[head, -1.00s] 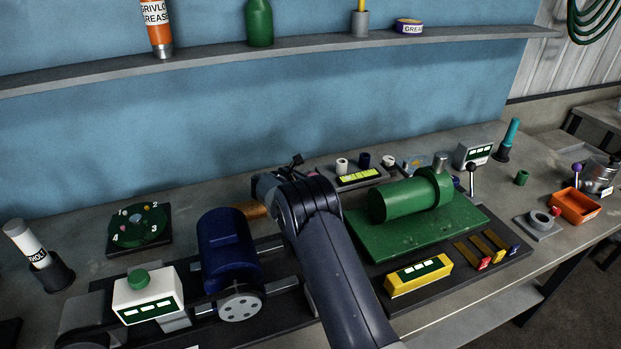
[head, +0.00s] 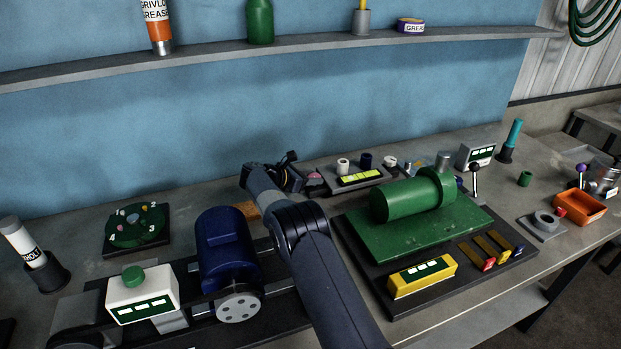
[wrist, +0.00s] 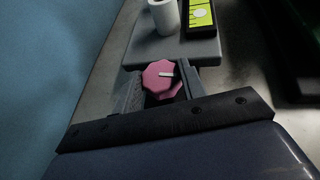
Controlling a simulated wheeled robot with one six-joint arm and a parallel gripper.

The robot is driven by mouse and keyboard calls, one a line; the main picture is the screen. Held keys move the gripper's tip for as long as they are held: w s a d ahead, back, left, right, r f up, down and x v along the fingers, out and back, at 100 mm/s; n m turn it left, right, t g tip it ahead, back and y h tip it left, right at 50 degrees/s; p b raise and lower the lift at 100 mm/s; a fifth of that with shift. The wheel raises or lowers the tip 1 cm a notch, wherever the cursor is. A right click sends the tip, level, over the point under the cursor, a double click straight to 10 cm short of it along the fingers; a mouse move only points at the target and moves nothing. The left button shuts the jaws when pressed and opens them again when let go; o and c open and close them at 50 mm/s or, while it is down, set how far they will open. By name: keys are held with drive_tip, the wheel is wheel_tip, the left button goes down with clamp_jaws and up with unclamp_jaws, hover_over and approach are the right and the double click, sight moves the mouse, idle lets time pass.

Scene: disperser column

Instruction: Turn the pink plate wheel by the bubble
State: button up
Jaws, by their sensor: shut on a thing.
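The pink plate wheel (wrist: 158,73) has a scalloped rim and a short pale mark pointing right. It sits at the near end of a grey plate (wrist: 185,48). My gripper (wrist: 160,92) is shut on the wheel, with a finger on each side. In the head view the wheel (head: 314,176) is a small pink patch by my gripper (head: 300,180), partly hidden. The bubble level (head: 360,178) is a yellow-green strip on the plate, right of the wheel. In the wrist view the level (wrist: 201,14) shows a pale round bubble, cut by the top edge.
White (head: 343,166) and dark blue (head: 365,160) cylinders stand behind the level. A green cylinder machine (head: 405,200) stands right of my arm. A blue motor (head: 228,245) and a green dial (head: 137,225) are at left. The blue wall (head: 250,120) is close behind my gripper.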

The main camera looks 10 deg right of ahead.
drive_tip(key=o, duration=0.7)
drive_tip(key=p+v, duration=0.2)
drive_tip(key=v, duration=0.9)
